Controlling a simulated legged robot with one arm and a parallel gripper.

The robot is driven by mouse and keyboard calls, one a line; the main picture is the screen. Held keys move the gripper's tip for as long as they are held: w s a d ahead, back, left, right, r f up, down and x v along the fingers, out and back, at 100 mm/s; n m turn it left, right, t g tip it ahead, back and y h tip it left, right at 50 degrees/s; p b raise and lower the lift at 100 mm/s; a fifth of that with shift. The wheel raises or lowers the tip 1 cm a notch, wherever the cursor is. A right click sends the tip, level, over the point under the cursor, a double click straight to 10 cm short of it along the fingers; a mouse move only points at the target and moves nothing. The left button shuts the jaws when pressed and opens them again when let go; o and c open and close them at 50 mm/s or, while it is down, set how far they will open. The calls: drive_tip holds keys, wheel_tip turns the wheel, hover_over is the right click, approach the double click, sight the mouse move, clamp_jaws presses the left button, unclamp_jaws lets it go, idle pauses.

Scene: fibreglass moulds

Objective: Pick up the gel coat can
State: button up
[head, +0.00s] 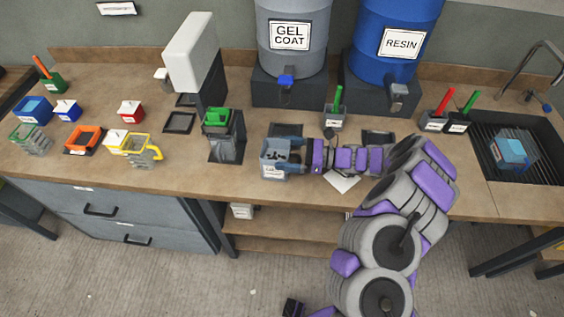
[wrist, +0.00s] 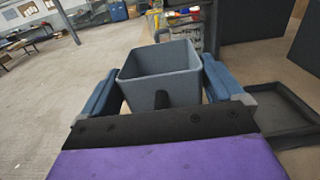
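A grey-blue, square, open-topped can (head: 270,162) with a white label on its front is at the middle of the workbench; the label is too small to read. In the wrist view the can (wrist: 160,82) sits upright between the two blue fingers, with a dark upright piece on its near side. My gripper (head: 285,150) reaches in from the right. Its fingers (wrist: 162,92) lie close along both sides of the can and look shut on it. The can's base is hidden in the wrist view, and I cannot tell if it touches the bench.
A grey drum labelled GEL COAT (head: 293,60) and a blue RESIN drum (head: 395,65) stand behind. A dark tray (wrist: 280,112) lies right of the can in the wrist view. A black stand with a green-topped item (head: 217,118) is to the left. A sink (head: 520,165) is at the right.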

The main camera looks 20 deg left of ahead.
drive_tip(key=shift+a+f, duration=0.1)
drive_tip(key=shift+a, duration=0.15)
drive_tip(key=shift+c, duration=1.4)
drive_tip(key=shift+d+f, duration=0.1)
drive_tip(key=shift+d, duration=0.05)
drive_tip(key=c, duration=1)
